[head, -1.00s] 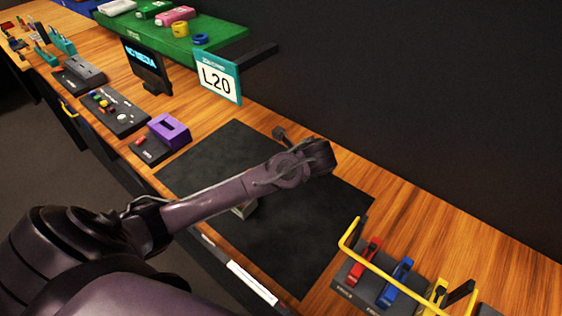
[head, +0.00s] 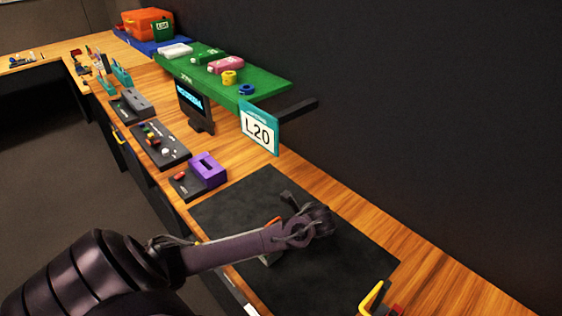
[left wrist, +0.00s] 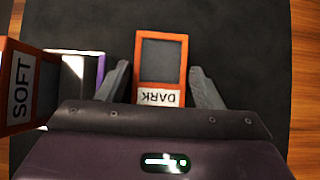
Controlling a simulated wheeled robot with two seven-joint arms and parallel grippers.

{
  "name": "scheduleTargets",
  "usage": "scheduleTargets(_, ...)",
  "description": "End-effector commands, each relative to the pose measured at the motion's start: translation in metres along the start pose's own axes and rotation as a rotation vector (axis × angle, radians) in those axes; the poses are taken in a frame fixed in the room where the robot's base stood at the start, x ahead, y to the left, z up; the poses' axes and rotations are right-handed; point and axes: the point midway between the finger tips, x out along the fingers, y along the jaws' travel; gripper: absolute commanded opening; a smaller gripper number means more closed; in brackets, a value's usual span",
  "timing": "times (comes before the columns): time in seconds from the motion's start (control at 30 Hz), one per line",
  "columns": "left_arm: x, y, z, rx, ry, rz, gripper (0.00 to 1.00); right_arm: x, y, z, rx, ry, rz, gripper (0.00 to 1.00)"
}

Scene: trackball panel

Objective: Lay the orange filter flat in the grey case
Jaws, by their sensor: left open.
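An orange-framed filter with a dark pane and a DARK label (left wrist: 160,58) lies on the black mat in the left wrist view. My left gripper (left wrist: 159,72) is open, one finger on each side of it; I see no clear contact. A second orange frame, labelled SOFT (left wrist: 18,85), is at the left edge, partly cut off and closer to the camera. Beside it is a pale grey-white piece with a purple edge (left wrist: 75,68); I cannot tell if it is the grey case. In the head view my left forearm hides most of this, and a little pale grey (head: 270,258) shows below it.
The black mat (head: 345,265) has bare room around the arm. A purple block on a dark panel (head: 207,170) stands left of the mat. The L20 sign (head: 258,130) and a green shelf (head: 265,85) are behind. A yellow guard (head: 371,298) is at the lower right.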

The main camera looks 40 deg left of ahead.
Motion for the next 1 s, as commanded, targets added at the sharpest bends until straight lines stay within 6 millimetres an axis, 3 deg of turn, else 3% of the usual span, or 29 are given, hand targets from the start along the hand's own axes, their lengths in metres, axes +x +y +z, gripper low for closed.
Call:
scheduleTargets(0.07,0.000,0.000,0.000,0.000,0.000,0.000,0.60,0.000,0.000,0.000,0.000,0.000,0.000,0.63)
scheduleTargets(0.33,-0.001,0.000,0.000,0.000,0.000,0.000,0.28,0.000,0.000,0.000,0.000,0.000,0.000,0.63)
scheduleTargets(0.73,-0.009,-0.001,0.007,-0.002,0.001,-0.002,0.28,0.003,0.000,0.000,0.000,0.000,0.000,0.63)
scheduleTargets(1.0,-0.048,-0.001,0.037,-0.003,0.001,-0.004,0.28,0.012,0.000,0.001,0.000,0.001,0.000,0.63)
